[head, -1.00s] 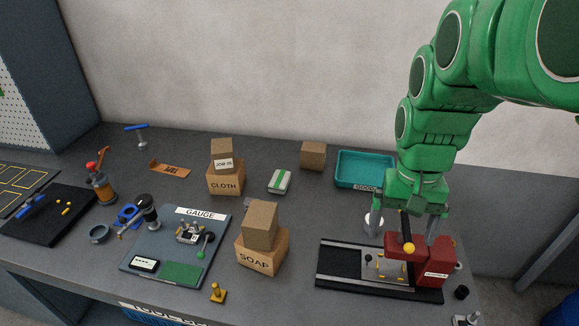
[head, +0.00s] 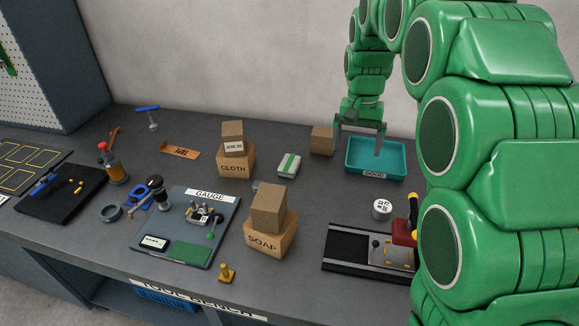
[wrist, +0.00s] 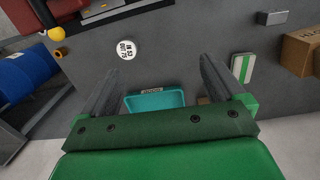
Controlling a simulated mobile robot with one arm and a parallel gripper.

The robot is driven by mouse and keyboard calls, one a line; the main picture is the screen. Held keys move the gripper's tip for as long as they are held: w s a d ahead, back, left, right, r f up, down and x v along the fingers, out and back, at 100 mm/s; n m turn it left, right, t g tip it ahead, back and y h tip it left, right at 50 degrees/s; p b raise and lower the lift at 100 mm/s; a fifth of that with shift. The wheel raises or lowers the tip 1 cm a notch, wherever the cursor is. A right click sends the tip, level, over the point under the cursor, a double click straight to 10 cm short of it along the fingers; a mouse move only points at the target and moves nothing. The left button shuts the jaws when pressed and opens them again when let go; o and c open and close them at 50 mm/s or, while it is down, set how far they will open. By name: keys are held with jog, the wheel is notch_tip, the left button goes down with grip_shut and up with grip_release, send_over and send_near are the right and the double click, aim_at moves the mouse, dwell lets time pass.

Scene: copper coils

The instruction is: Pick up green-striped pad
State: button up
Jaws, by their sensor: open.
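The green-striped pad (head: 289,165) is a small white block with a green stripe, lying on the grey bench between the CLOTH box and the teal tray. It also shows in the wrist view (wrist: 242,67), just right of the right finger. My gripper (head: 361,139) is open and empty, in the air by the teal tray's left side, to the right of the pad. In the wrist view its two fingers (wrist: 153,80) are wide apart, with the teal tray seen between them. Nothing hides the pad.
The CLOTH box (head: 236,163) with a smaller box on it stands left of the pad. A plain cardboard box (head: 322,140) stands behind it, near my gripper. The teal GOOD tray (head: 402,171) is right. The SOAP box stack (head: 268,236) is in front. Bench between is clear.

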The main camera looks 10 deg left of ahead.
jog(key=w+a+f, duration=0.7)
jog(key=w+a, duration=0.4)
send_over(290, 160)
jog(key=shift+t, duration=0.4)
jog(key=f, duration=0.8)
jog(key=shift+s+a+f, duration=0.15)
jog(key=shift+s+f, duration=0.15)
jog(key=shift+f, duration=0.1)
jog(key=shift+a+f, duration=0.15)
jog(key=shift+f, duration=1)
jog(key=shift+w+d+f, duration=0.1)
jog(key=shift+d+f, duration=0.1)
jog(key=shift+f, duration=1.25)
jog(key=shift+w+d+f, duration=0.1)
jog(key=shift+d+f, duration=0.1)
jog(key=shift+f, duration=1.25)
jog(key=c, duration=1)
